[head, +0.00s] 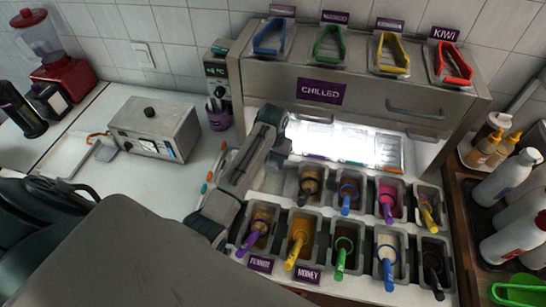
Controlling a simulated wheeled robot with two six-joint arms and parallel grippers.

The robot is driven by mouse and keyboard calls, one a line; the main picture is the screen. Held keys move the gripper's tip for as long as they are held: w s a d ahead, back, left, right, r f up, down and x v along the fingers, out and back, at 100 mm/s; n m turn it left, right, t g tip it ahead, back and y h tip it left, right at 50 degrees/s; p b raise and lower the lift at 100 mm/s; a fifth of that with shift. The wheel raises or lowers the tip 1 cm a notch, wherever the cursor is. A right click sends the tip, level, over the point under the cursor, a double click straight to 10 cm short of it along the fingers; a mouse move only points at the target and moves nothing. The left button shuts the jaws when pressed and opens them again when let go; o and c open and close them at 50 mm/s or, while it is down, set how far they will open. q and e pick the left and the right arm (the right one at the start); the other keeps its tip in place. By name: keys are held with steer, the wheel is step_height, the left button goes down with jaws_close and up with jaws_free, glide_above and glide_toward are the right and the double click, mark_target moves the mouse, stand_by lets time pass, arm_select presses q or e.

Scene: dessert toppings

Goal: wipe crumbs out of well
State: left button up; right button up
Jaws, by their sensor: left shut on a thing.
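My left gripper (279,150) is at the back left of the topping station, over or beside the back row's left end. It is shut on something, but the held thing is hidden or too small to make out. The grey rack of wells (322,226) has two rows. The place at the back row's left end (268,181) shows pale grey, partly covered by my arm; crumbs cannot be made out. Beside it is a well with a dark-handled scoop (308,186). My right gripper is not in view.
Front wells hold a purple scoop (250,243), a yellow scoop (294,254) and others. The chilled cabinet (350,95) with colored tongs stands behind. A grey box (154,128) sits on the left counter (150,187), which has free room. Bottles (507,178) stand at right.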

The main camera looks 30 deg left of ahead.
arm_select(q)
glide_toward(273, 185)
steer(key=shift+s+d+f, duration=0.1)
steer(key=shift+s+d, duration=0.05)
steer(key=shift+s, duration=0.05)
step_height(273, 185, down, 3)
steer(key=shift+b, duration=0.95)
steer(key=shift+f+b, duration=0.5)
steer(key=shift+f, duration=0.6)
steer(key=shift+f, duration=0.6)
steer(key=shift+w, duration=0.15)
